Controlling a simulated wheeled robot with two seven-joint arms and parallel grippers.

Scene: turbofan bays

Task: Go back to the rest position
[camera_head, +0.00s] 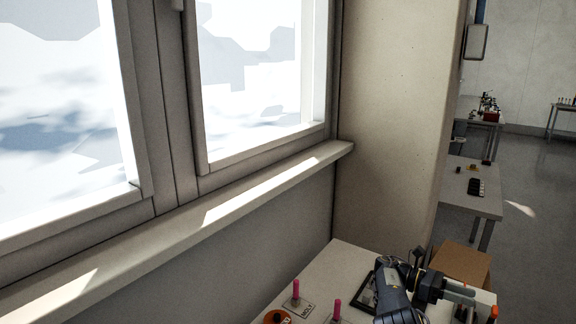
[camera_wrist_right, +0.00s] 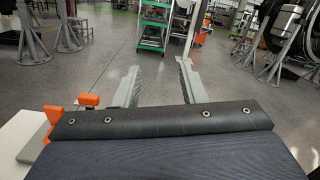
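My right gripper (camera_head: 462,293) shows at the bottom right of the head view, above the right end of a white worktop (camera_head: 345,256). Its fingers point to the right. In the right wrist view its two grey fingers (camera_wrist_right: 160,84) stand apart with nothing between them, so it is open and empty. Beyond the fingers there is open grey floor. My left gripper is in neither view.
Pink-handled items (camera_head: 296,290) and an orange round part (camera_head: 276,317) are on the worktop. A brown box (camera_head: 461,264) stands behind my gripper. A window sill (camera_head: 240,205) and a pillar (camera_head: 393,120) bound the left. A green cart (camera_wrist_right: 155,25) stands on the floor farther off.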

